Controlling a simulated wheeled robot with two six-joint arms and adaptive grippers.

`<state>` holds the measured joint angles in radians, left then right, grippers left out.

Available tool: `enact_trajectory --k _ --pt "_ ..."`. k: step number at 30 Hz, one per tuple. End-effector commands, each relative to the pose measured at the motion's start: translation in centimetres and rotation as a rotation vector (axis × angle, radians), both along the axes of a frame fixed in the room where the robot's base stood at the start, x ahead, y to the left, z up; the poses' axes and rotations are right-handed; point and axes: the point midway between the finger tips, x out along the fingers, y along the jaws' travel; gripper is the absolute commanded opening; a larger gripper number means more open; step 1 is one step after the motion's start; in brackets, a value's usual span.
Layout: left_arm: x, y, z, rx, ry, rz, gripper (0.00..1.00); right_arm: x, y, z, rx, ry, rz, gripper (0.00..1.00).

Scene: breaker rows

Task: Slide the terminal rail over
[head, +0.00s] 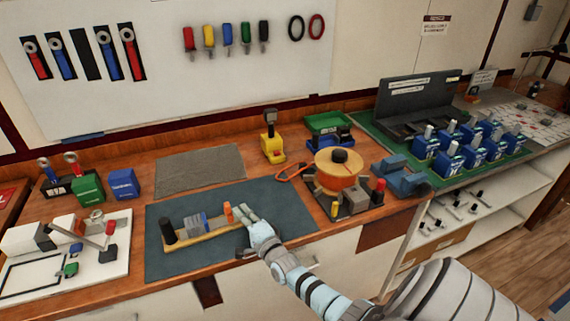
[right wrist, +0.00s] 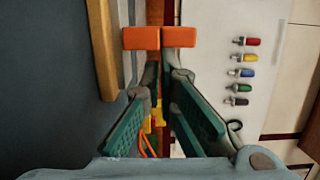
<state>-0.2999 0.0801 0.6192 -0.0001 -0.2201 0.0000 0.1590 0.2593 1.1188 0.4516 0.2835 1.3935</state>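The terminal rail (head: 205,240) lies on a dark blue-grey mat (head: 285,205). It is a light wooden strip with a black post (head: 168,231) at its left end and grey-blue blocks (head: 194,223) along its middle. My left gripper is out of view.
A white board with small parts (head: 100,275) lies left of the mat. A grey pad (head: 200,168) lies behind it. An orange spool (head: 338,170) on a dark base stands to the right. Bare mat lies in front of and right of the rail.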

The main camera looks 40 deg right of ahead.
Motion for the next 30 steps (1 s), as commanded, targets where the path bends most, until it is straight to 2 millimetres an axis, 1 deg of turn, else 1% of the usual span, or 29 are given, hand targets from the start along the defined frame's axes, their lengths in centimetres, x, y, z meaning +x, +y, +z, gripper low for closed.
enact_trajectory --k 1,4,15,17,20,23,24,25,27,30 --pt "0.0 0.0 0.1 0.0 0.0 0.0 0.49 0.3 0.6 0.0 0.003 0.0 0.001 0.0" --pt "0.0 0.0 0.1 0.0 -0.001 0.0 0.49 0.5 1.2 -0.1 0.001 0.003 0.001 0.0" --pt "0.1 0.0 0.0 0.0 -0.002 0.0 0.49 0.5 1.1 -0.1 -0.001 0.002 0.001 0.0" --pt "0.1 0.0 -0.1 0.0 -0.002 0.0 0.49 0.4 0.8 -0.1 -0.002 0.001 0.001 0.0" --pt "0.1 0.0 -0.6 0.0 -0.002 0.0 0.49 0.1 -0.2 -0.2 -0.005 0.002 0.001 0.0" --pt "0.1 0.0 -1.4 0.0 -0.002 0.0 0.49 -0.5 -2.0 -0.5 -0.005 0.003 0.001 0.0" --pt "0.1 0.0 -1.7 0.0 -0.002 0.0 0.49 -0.8 -2.7 -0.5 -0.004 0.003 0.002 0.0" --pt "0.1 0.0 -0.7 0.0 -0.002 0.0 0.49 -1.7 -2.3 -0.2 0.0 0.007 0.003 0.0" --pt "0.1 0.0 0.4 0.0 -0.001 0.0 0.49 -3.6 -1.9 0.2 0.001 0.007 0.002 0.0" --pt "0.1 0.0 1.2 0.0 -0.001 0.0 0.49 -6.1 -1.5 0.2 0.001 0.006 0.003 0.0"
